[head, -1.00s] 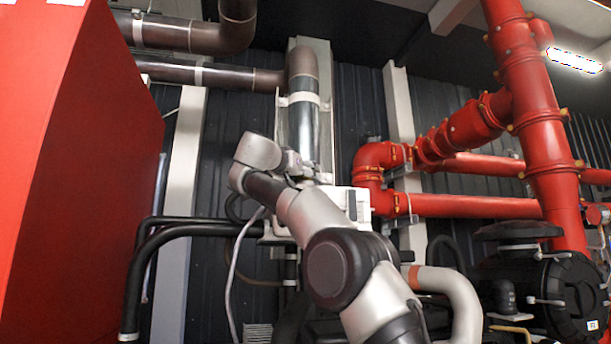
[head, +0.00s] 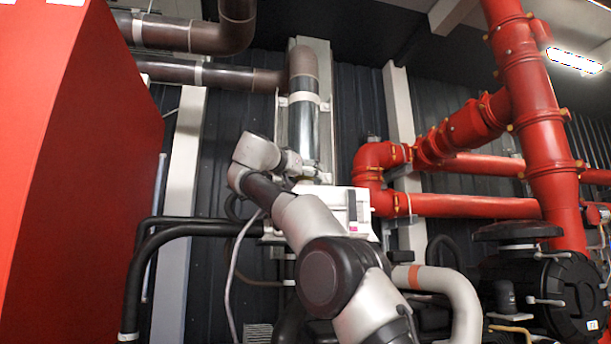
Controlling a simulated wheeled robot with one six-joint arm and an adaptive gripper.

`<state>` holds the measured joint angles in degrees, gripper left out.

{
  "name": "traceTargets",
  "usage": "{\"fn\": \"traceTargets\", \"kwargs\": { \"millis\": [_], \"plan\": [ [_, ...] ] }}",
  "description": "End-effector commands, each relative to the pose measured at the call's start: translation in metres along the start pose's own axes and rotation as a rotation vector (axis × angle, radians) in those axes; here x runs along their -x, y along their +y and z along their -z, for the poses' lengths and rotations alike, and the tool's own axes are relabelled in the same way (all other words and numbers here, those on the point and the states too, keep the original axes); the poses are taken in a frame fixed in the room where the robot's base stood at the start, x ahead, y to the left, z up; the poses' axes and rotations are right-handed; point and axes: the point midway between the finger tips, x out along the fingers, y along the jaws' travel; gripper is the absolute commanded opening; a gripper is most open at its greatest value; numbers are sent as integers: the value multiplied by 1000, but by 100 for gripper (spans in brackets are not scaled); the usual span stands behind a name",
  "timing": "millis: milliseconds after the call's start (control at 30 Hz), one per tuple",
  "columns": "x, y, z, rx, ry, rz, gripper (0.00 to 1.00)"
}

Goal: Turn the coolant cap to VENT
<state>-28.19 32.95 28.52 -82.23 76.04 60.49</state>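A white box-like tank (head: 338,201) stands in the middle, partly hidden behind my arm, with a dark strip and a small pink mark on its right side. The end of my arm reaches over the tank's top left, and my gripper (head: 304,171) is small and mostly hidden there by the wrist. I cannot make out the coolant cap or any VENT marking; a cap under the gripper would be covered. Whether the fingers are open, shut or touching something does not show.
A large red panel (head: 85,160) fills the left. Black pipes (head: 190,228) run left of the tank. A vertical dark pipe (head: 303,125) stands behind my wrist. Red pipes (head: 460,204) are to the right, and a black round housing (head: 550,290) is at the lower right.

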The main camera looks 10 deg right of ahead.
Motion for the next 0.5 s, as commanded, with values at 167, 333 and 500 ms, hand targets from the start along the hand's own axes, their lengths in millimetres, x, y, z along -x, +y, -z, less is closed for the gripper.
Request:
{"fn": "traceTargets", "kwargs": {
  "millis": [167,333,500],
  "plan": [
    [5,0,0,0,0,1,73],
    [30,0,1,2,0,4,73],
    [70,-1,0,0,1,5,73]
  ]
}}
